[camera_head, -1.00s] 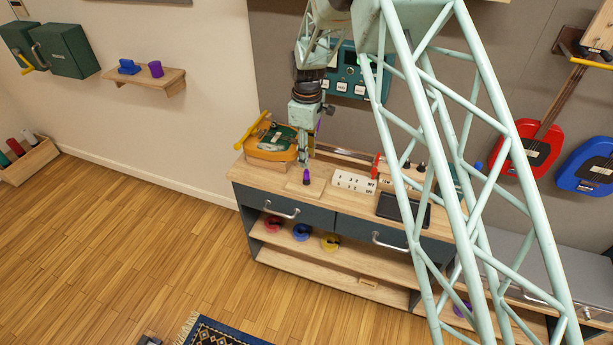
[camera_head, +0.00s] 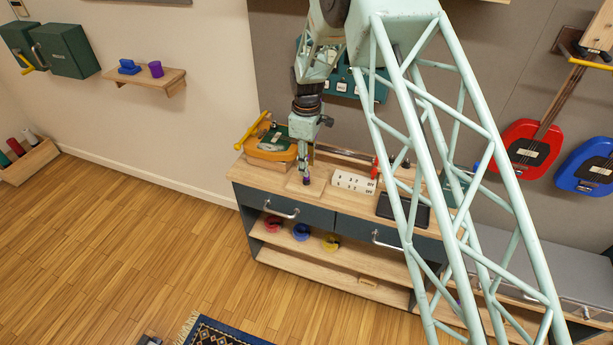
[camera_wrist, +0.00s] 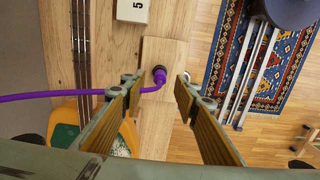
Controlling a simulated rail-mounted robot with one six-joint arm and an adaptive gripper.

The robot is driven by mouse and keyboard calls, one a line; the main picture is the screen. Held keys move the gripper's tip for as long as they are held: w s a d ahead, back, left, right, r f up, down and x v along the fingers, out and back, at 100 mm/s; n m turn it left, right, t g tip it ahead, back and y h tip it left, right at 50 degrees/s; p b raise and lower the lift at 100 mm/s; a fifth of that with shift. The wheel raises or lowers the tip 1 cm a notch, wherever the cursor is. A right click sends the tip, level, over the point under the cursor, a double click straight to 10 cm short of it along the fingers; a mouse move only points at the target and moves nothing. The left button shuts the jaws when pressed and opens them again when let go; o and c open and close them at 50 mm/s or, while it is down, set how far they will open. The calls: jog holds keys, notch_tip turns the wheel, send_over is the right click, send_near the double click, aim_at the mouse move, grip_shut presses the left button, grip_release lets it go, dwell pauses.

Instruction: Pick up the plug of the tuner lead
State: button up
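A purple plug (camera_wrist: 160,77) stands on a small wooden block (camera_wrist: 166,52) on the bench top. Its purple lead (camera_wrist: 60,95) runs off to the left in the wrist view. In the head view the plug (camera_head: 306,180) shows just under my gripper (camera_head: 304,164). My gripper (camera_wrist: 157,82) is open in the wrist view, with one finger on each side of the plug in the picture. I see gaps on both sides, and nothing is held. How far the fingertips reach down beside the plug is hard to tell.
A white numbered strip (camera_head: 354,182) and a black tray (camera_head: 403,210) lie to the right on the bench (camera_head: 260,176).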

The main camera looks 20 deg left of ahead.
jog(key=shift+f, duration=1.9)
jog(key=shift+c, duration=0.5)
jog(key=c, duration=0.8)
